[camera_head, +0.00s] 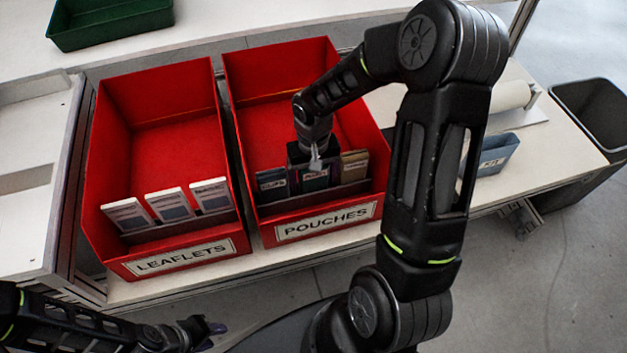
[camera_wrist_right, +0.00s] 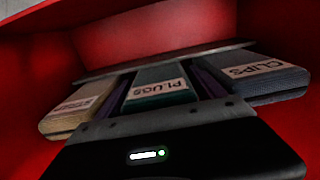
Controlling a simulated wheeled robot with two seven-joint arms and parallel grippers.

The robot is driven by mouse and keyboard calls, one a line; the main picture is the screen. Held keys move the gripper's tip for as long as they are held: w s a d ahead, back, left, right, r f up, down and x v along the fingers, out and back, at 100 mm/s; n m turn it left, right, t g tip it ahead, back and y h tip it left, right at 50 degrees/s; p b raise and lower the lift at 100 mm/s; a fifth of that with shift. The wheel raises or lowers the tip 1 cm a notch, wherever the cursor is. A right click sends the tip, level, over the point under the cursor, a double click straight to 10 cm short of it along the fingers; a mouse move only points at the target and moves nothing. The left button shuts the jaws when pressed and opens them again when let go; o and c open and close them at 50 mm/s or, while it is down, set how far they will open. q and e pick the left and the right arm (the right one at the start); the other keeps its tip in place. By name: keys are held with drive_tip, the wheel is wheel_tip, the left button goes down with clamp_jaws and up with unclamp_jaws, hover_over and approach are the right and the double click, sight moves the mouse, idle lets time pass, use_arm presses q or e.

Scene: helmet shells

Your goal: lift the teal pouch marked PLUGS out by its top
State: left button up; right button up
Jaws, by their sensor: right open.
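The teal pouch marked PLUGS (camera_wrist_right: 158,88) stands in the middle of the row of pouches in the red POUCHES bin. In the head view, the pouch (camera_head: 315,183) is partly hidden by my right gripper (camera_head: 314,172). My right gripper is open, reaching down into the bin over this pouch. In the wrist view, its purple-edged fingers lie on either side of the pouch's top; whether they touch it I cannot tell. My left gripper (camera_head: 207,331) is low at the left, outside the bins, small and partly dark.
A dark pouch marked CLIPS (camera_wrist_right: 262,78) and a tan pouch (camera_wrist_right: 78,108) stand close on either side. The red POUCHES bin's (camera_head: 325,224) walls surround them. The LEAFLETS bin (camera_head: 180,262) stands to the left. A blue-grey bin (camera_head: 495,157) is at the right.

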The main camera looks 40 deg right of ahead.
drive_tip(key=shift+c, duration=0.2)
idle(0.4)
drive_tip(key=c, duration=1.1)
drive_tip(key=shift+r, duration=0.2)
wheel_tip(320, 180, up, 18)
drive_tip(key=shift+f+p, duration=0.15)
drive_tip(key=shift+p, duration=0.8)
